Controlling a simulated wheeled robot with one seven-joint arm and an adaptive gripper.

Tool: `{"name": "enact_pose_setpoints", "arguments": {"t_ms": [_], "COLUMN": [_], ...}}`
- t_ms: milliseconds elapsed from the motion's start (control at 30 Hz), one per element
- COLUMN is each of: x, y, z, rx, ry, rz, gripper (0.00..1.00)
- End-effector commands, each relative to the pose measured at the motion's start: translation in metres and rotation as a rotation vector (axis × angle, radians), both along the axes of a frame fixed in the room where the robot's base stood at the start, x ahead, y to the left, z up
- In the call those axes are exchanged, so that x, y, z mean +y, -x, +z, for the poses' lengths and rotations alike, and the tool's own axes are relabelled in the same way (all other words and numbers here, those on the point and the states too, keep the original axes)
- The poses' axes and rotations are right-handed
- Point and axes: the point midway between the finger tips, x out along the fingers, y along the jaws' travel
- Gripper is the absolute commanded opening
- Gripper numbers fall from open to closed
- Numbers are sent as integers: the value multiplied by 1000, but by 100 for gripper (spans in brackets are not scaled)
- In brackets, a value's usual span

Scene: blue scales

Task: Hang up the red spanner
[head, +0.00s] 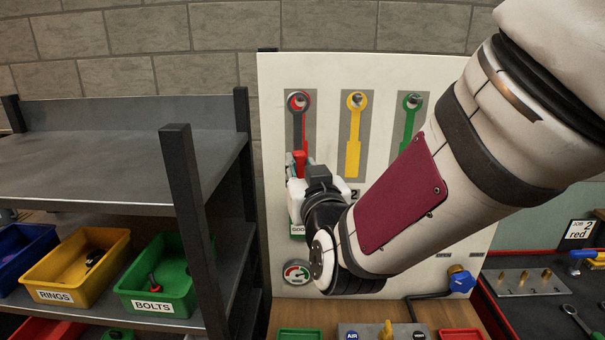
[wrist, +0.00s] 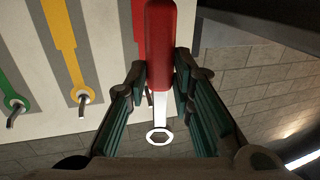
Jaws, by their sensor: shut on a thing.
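The red spanner (wrist: 160,48) is in my gripper (wrist: 160,78), its red handle pinched between the green-padded fingers. Its bright shank and ring end point away from the handle, upward on the board. In the head view, the red handle (head: 300,163) shows above my gripper (head: 300,172), upright against the board's left slot. The spanner's ring lines up with the left hook (head: 299,101) there. In the wrist view no hook shows through the ring, so I cannot tell whether it is around the hook. A red shape (wrist: 138,18) on the board lies behind the spanner.
The white board (head: 270,150) also carries yellow (head: 354,140) and green (head: 410,125) spanner shapes with hooks. A gauge (head: 297,275) and blue-knobbed valve (head: 461,281) sit lower. A dark shelf post (head: 190,220) and yellow and green bins stand left.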

Motion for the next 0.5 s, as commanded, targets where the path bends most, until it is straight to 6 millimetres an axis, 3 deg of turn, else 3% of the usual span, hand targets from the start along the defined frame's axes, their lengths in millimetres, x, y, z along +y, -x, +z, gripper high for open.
{"name": "enact_pose_setpoints", "arguments": {"t_ms": [500], "x": [-1], "y": [-34], "z": [-1], "rx": [-2], "ry": [0], "rz": [-1], "gripper": [0]}}
